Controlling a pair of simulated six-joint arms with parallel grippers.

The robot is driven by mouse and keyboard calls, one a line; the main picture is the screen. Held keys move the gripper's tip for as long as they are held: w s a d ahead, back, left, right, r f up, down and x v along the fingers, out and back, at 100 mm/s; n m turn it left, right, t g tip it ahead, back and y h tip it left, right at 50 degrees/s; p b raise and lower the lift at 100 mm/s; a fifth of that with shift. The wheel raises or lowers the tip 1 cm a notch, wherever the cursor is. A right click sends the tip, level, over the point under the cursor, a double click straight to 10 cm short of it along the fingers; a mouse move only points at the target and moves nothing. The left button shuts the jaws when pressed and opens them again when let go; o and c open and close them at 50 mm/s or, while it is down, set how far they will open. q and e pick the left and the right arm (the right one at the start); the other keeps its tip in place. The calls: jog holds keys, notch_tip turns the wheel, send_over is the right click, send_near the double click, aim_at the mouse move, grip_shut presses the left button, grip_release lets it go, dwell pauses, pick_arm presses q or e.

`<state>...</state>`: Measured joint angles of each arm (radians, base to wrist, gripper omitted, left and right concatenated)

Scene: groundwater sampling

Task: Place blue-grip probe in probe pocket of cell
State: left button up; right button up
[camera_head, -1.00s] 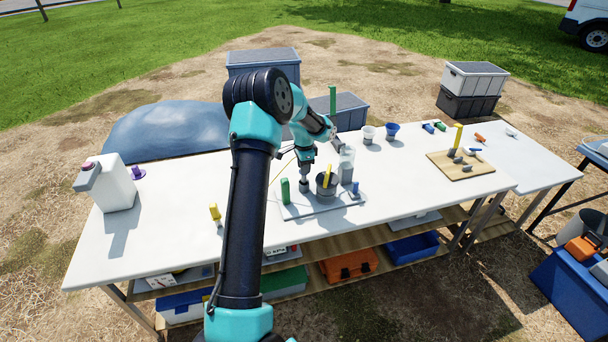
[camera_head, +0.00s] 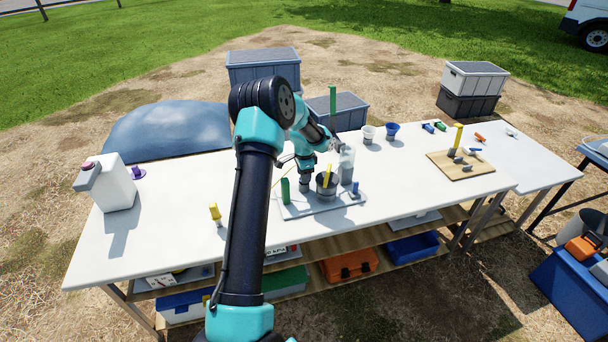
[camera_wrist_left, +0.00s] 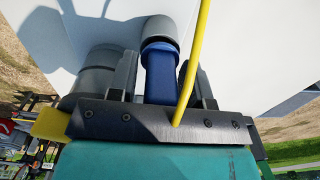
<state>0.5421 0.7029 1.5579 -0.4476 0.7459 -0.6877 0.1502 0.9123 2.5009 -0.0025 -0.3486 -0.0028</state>
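The cell is a light plate (camera_head: 325,205) with a grey cup (camera_head: 326,187) on the table; a yellow-grip probe (camera_head: 328,175) stands in the cup. My left gripper (camera_head: 304,184) points down just left of the cup. In the left wrist view the blue-grip probe (camera_wrist_left: 161,75) lies between the fingers of my left gripper (camera_wrist_left: 163,75), with narrow gaps at both sides, so it looks open around the grip. The far end of the probe meets a grey round sleeve (camera_wrist_left: 160,28); how deep it sits cannot be told. My right gripper is out of view.
A green upright piece (camera_head: 285,190) and a small blue piece (camera_head: 355,188) are on the plate. A clear jar (camera_head: 347,165) stands behind. A yellow cable (camera_wrist_left: 195,55) crosses the wrist view.

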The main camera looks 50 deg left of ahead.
pick_arm(q)
jog(key=shift+o, duration=0.6)
notch_tip(320, 180, up, 12)
jog(key=shift+r, duration=0.15)
dwell(0.7)
